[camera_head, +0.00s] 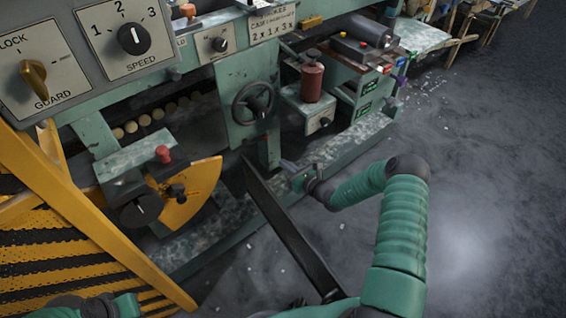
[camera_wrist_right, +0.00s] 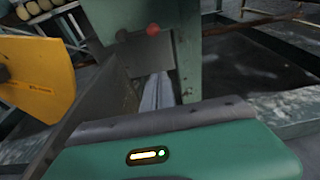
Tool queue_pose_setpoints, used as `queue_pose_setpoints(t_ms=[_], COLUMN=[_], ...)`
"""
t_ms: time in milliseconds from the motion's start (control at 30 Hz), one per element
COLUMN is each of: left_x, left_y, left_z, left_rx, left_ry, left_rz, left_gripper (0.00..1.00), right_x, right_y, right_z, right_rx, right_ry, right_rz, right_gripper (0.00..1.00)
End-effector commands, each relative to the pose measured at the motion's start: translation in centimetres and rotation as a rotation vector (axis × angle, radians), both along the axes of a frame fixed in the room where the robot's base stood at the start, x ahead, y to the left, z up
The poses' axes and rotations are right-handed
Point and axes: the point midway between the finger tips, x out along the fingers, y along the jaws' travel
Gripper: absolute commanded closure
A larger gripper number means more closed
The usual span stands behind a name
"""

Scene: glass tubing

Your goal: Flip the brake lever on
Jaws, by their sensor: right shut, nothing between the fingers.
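A long dark bar (camera_head: 285,225) slants from the machine's green post toward the lower right; I cannot tell for sure that it is the brake lever. A broad grey face, probably the same bar, shows in the right wrist view (camera_wrist_right: 98,105). My right gripper (camera_head: 286,164) is shut and empty, just right of the bar's upper end. In the right wrist view its fingers (camera_wrist_right: 156,90) point toward the post, beside the grey face; contact cannot be told. A red knob (camera_wrist_right: 153,29) shows above them.
A yellow sector plate (camera_head: 190,190) with a red-knobbed lever (camera_head: 163,154) stands left. A handwheel (camera_head: 253,103) is on the post. A red canister (camera_head: 311,78) stands behind my right gripper. Yellow guard bars (camera_head: 90,215) fill the lower left. The floor at right is open.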

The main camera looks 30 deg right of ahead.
Motion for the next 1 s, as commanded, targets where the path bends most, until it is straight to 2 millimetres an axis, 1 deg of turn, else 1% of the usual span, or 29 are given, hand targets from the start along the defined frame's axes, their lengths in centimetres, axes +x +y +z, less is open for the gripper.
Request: queue_pose_setpoints(t_ms=[33, 300, 333, 367, 400, 467, 600, 733, 1000], left_x=[0.0, 0.0, 0.0, 0.0, 0.0, 0.0, 0.0, 0.0, 0.0], left_y=[0.0, 0.0, 0.0, 0.0, 0.0, 0.0, 0.0, 0.0, 0.0], left_z=[-1.3, -5.1, -5.4, -5.5, -5.8, -6.2, -6.6, -6.6, -6.5], left_rx=[0.0, 0.0, 0.0, 0.0, 0.0, 0.0, 0.0, 0.0, 0.0], left_ry=[0.0, 0.001, 0.001, 0.001, 0.001, 0.001, 0.0, 0.0, 0.0], left_rz=[0.0, 0.0, 0.0, 0.0, 0.0, 0.0, 0.0, 0.0, 0.0], left_gripper=[1.0, 1.0, 1.0, 1.0, 1.0, 1.0, 1.0, 1.0, 1.0], right_x=[1.1, 6.8, 7.4, 7.7, 8.0, 8.3, 8.9, 9.0, 9.0], right_y=[0.2, 1.1, 1.2, 1.1, 1.1, 1.2, 1.3, 1.3, 1.3], right_z=[-0.9, -2.3, -2.5, -1.7, -0.8, 0.1, 1.4, 1.9, 1.9], right_rx=[-0.003, -0.003, -0.001, -0.002, -0.003, -0.003, -0.001, 0.0, -0.001], right_ry=[-0.002, -0.003, -0.002, -0.004, -0.003, -0.003, -0.001, 0.001, 0.001], right_rz=[0.004, 0.003, 0.002, 0.001, 0.002, 0.002, 0.001, 0.001, 0.001], right_gripper=[1.0, 1.0, 1.0, 1.0, 1.0, 1.0, 1.0, 1.0, 1.0])
